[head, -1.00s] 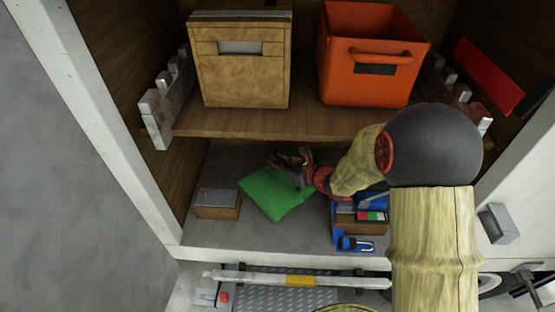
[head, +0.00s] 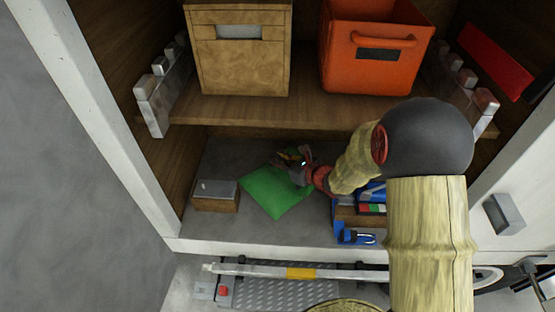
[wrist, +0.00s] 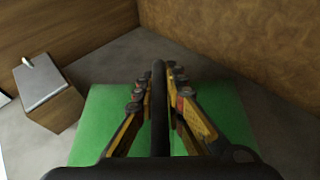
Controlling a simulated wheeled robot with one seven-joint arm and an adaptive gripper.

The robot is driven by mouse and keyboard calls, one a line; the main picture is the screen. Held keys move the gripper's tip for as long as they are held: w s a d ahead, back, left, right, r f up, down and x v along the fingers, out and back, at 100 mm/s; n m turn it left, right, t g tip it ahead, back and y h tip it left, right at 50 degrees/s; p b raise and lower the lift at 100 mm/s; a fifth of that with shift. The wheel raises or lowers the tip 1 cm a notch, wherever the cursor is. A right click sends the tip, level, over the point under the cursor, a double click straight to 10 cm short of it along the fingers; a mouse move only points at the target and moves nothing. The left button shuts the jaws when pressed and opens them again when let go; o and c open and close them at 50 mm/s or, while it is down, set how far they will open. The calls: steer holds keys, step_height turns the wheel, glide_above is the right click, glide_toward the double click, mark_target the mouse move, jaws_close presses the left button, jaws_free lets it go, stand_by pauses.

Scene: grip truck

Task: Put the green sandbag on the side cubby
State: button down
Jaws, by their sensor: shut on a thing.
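The green sandbag (head: 278,197) is in the lower compartment of the side cubby (head: 222,228), right of a small wooden box. I cannot tell whether its underside touches the grey floor. My gripper (head: 300,163) is at the bag's far upper edge, coming from the right, and is shut on it. In the wrist view the sandbag (wrist: 98,115) spreads out on both sides of my gripper (wrist: 160,85). The fingers hide the bag's middle, and the exact grip is not visible.
The small wooden box (head: 215,203) has a grey top. A blue holder (head: 345,235) stands right of the bag, partly behind my arm. The shelf (head: 250,112) above carries a wooden bin (head: 240,70) and an orange bin (head: 365,75). Bare floor lies before the bag.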

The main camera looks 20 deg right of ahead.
steer(key=shift+w+r, duration=0.15)
steer(key=c, duration=1.8)
jaws_free()
steer(key=shift+f, duration=0.2)
steer(key=shift+o, duration=0.2)
steer(key=shift+s, duration=0.2)
steer(key=shift+s+f, duration=0.15)
steer(key=shift+f, duration=0.1)
steer(key=v, duration=1.2)
steer(key=shift+r, duration=0.25)
